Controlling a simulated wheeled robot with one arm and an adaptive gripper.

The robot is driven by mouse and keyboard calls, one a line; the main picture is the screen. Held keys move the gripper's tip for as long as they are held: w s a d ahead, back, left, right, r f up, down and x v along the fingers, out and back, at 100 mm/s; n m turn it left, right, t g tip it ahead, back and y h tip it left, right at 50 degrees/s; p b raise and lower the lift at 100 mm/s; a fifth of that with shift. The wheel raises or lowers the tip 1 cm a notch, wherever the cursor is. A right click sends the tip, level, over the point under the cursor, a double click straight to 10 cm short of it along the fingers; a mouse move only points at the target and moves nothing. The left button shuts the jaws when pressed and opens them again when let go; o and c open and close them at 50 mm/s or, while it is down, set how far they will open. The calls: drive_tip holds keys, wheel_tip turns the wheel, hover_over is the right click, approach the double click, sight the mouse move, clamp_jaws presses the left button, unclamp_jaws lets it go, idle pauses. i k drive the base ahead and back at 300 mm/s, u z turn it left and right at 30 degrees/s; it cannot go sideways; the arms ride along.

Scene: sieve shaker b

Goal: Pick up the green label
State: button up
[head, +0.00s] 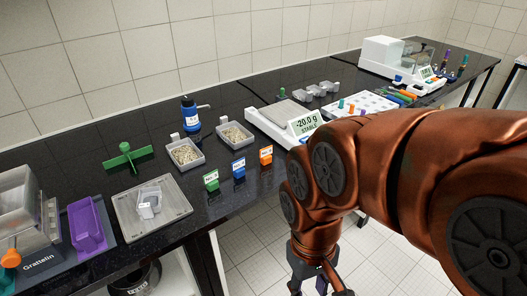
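The green label (211,182) is a small upright block with a white face, standing near the front edge of the black bench. A blue label (239,169) and an orange label (266,156) stand in a row to its right. My gripper (321,284) hangs low at the bottom of the head view, in front of the bench and to the right of the green label, well apart from it. Its fingertips are cut off by the frame edge, so I cannot tell its opening.
Two trays of grain (186,155) sit behind the labels. A grey tray (122,211) with a small clear container lies left, beside a purple holder (88,228). A balance (285,124) reading -20.0 g stands right. A green T-shaped object (126,160) lies behind.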

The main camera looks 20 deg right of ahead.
sight(211, 182)
drive_tip(key=u, duration=2.6)
drive_tip(key=i, duration=1.75)
drive_tip(key=z, duration=3.1)
